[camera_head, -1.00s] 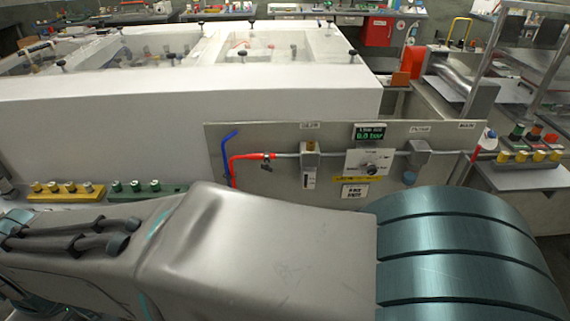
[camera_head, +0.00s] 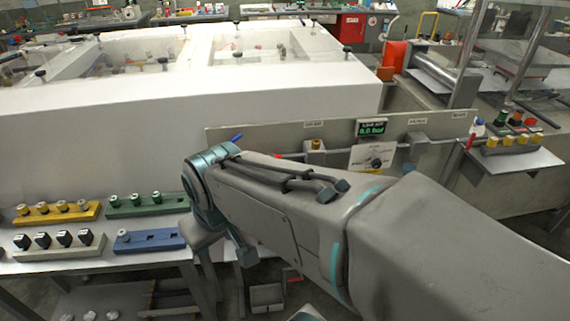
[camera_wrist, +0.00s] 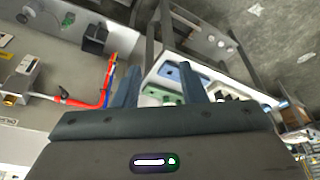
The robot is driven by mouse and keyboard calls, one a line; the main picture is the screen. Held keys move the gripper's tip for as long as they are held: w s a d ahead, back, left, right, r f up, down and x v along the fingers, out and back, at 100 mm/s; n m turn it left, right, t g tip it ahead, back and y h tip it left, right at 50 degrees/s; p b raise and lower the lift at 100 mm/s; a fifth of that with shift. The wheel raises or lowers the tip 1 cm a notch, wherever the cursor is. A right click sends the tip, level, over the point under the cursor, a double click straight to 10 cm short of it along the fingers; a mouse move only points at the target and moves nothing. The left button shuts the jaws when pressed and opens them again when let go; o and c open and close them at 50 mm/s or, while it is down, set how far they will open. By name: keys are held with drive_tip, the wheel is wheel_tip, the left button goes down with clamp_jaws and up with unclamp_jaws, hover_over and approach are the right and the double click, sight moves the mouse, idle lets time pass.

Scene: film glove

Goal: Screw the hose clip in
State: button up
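My gripper (camera_wrist: 173,82) is open and empty in the wrist view, its two dark fingers well apart. The red hose (camera_wrist: 78,102) is left of the fingers, on the grey panel (camera_wrist: 55,45), and a blue piece (camera_wrist: 103,97) runs beside its bend. A small brass-coloured part (camera_wrist: 10,99), possibly the hose clip, sits at the hose's far left end; its screw is too small to make out. In the head view my arm covers most of the hose; only the blue tip (camera_head: 237,137) and a bit of red show. My fingers cannot be made out there.
A stand at the left holds yellow (camera_head: 58,212), green (camera_head: 148,204), pale and blue (camera_head: 148,240) racks with small parts. The white enclosure (camera_head: 190,105) stands behind. Another tray of parts (camera_head: 515,143) is at the right.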

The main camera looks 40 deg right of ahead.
drive_tip(key=w+d+f+n+h+b, duration=0.1)
drive_tip(key=w+d+f+n+b, duration=0.2)
drive_tip(key=d+f, duration=0.45)
drive_tip(key=w+d+f+n+h+b, duration=0.1)
drive_tip(key=w+d+f+h+b, duration=0.25)
drive_tip(key=f, duration=0.65)
drive_tip(key=w+d+f+n+y+b, duration=0.1)
drive_tip(key=w+d+f+n+b, duration=0.1)
drive_tip(key=d+f+b, duration=0.5)
drive_tip(key=d+f+n+t+h+b, duration=0.25)
drive_tip(key=d+f+n+h, duration=0.3)
drive_tip(key=d, duration=0.55)
drive_tip(key=w+a+r+n+t+h+b, duration=0.1)
drive_tip(key=w+a+r+n+t+b, duration=0.2)
drive_tip(key=r+n, duration=0.5)
drive_tip(key=w+r+n+t+h+b, duration=0.1)
drive_tip(key=w+r+n+t+b, duration=0.35)
drive_tip(key=n, duration=0.75)
drive_tip(key=shift+t, duration=0.5)
drive_tip(key=x, duration=0.4)
drive_tip(key=f+x, duration=0.1)
drive_tip(key=x, duration=0.7)
drive_tip(key=shift+d+f+b, duration=0.1)
drive_tip(key=shift+f+b, duration=0.2)
drive_tip(key=shift+b, duration=0.1)
